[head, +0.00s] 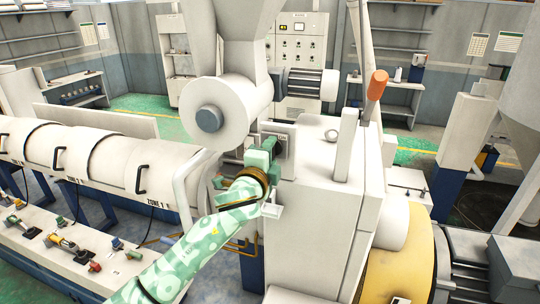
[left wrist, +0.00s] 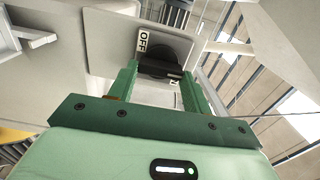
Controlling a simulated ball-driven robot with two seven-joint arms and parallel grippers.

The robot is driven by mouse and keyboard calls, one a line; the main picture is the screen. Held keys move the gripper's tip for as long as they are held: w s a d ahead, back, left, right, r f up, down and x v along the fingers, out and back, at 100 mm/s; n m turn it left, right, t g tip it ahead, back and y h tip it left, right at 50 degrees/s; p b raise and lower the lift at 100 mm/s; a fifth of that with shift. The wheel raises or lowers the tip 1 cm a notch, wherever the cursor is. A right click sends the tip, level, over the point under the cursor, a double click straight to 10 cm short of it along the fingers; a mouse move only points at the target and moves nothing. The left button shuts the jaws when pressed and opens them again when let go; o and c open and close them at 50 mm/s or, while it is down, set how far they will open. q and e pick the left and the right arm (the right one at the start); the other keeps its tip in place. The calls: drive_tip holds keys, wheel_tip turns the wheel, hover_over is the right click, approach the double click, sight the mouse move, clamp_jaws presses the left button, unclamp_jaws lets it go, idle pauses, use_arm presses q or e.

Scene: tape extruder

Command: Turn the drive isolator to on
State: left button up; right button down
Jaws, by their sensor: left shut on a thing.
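The drive isolator is a black rotary knob (left wrist: 160,66) on a grey square plate (left wrist: 105,40), with a white OFF label (left wrist: 142,39) beside the knob in the left wrist view. A second label is partly hidden behind the finger on the right. My left gripper (left wrist: 158,72) is shut on the knob, one green finger on each side of its handle. In the head view the isolator plate (head: 281,131) is on the machine's side, and my left gripper (head: 262,152) reaches up to it. My right gripper does not show.
The pale machine housing (head: 315,220) stands right of my left arm. A white barrel (head: 95,155) with black handles runs left, above a bench with several small valves (head: 62,243). A hopper (head: 230,30) stands above.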

use_arm(q)
drive_tip(key=shift+r, duration=0.1)
idle(0.4)
drive_tip(key=o, duration=1)
drive_tip(key=shift+w, duration=0.25)
drive_tip(key=b+v, duration=0.3)
drive_tip(key=v, duration=1.3)
